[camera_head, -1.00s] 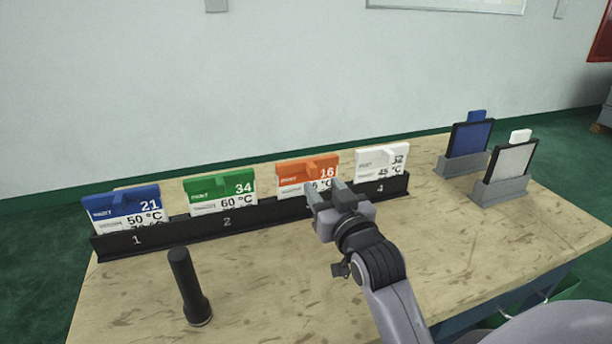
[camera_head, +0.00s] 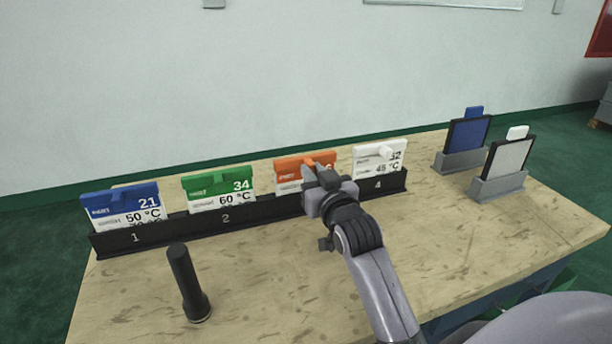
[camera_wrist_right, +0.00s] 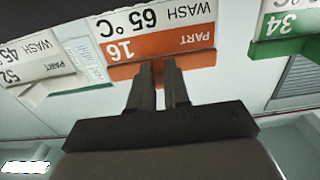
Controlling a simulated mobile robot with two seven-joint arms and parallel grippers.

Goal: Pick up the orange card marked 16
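The orange card marked 16 (camera_head: 291,170) stands upright in slot 3 of the black rack (camera_head: 262,208), partly hidden by my right gripper. In the right wrist view the orange card (camera_wrist_right: 170,44) appears upside down, reading PART 16 and WASH 65 °C. My right gripper (camera_head: 318,176) is at the card's front, by its protruding orange tab. In the wrist view its two fingers (camera_wrist_right: 159,72) are apart with a narrow gap, at the card's orange band. Contact with the tab cannot be made out. My left gripper is in neither view.
A blue card (camera_head: 121,207), a green card (camera_head: 218,190) and a white card (camera_head: 379,158) stand in the other slots. A black cylinder (camera_head: 187,283) stands in front. Two grey holders (camera_head: 462,160) (camera_head: 497,186) with panels stand at right.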

